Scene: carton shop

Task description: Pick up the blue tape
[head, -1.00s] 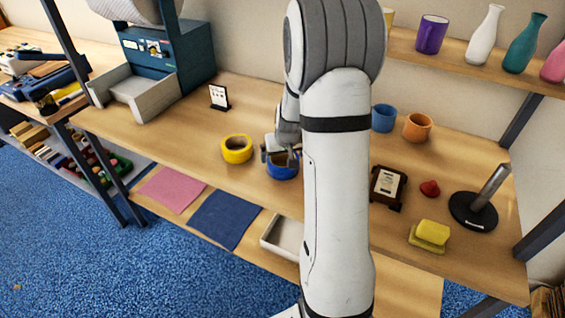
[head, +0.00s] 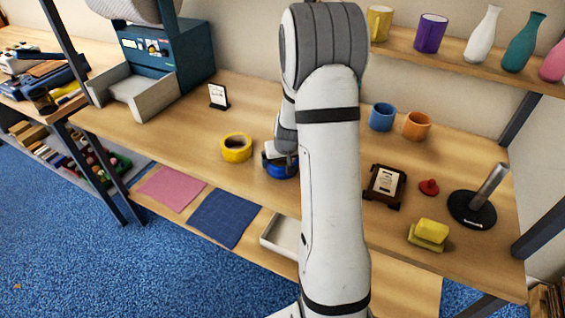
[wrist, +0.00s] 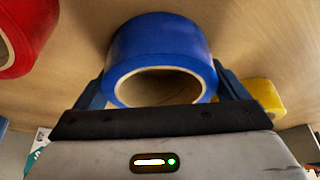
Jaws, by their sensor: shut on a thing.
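The blue tape (head: 277,170) is a thick roll at the middle of the wooden table in the head view, partly covered by my gripper (head: 281,160). In the wrist view the blue tape (wrist: 160,42) sits between my two fingers, one on each side, and my gripper is shut on it. Its open core faces the wrist camera. I cannot tell clearly whether it is clear of the table.
A yellow tape roll (head: 236,148) lies left of the blue one. A red roll (wrist: 22,35) shows in the wrist view. A blue mug (head: 381,117), an orange mug (head: 416,126) and a plaque (head: 384,187) stand to the right. Table left of the yellow roll is largely clear.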

